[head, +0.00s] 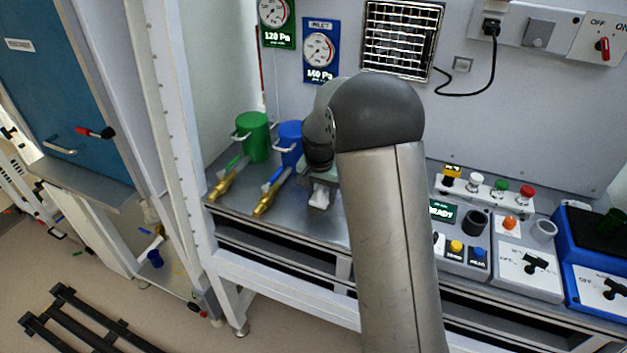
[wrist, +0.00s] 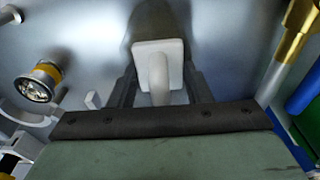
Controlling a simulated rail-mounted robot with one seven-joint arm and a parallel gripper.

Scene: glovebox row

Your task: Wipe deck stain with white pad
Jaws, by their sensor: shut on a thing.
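The white pad (wrist: 158,58) has a square plate and a rounded handle. My gripper (wrist: 160,90) is shut on its handle in the wrist view, with a dark finger on each side. In the head view the white pad (head: 319,199) shows small below my gripper (head: 320,182), over the grey metal deck (head: 330,228). I cannot tell whether the pad touches the deck. A dark patch (wrist: 158,14) shows on the deck just beyond the pad in the wrist view. I cannot tell whether it is the stain or a shadow. My arm hides the deck's middle in the head view.
A green canister (head: 252,138) and a blue canister (head: 290,146) stand left of my gripper, with brass valves (head: 268,195) before them. Right of my arm are a button console (head: 463,248), a row of coloured knobs (head: 485,187) and switch boxes (head: 528,265).

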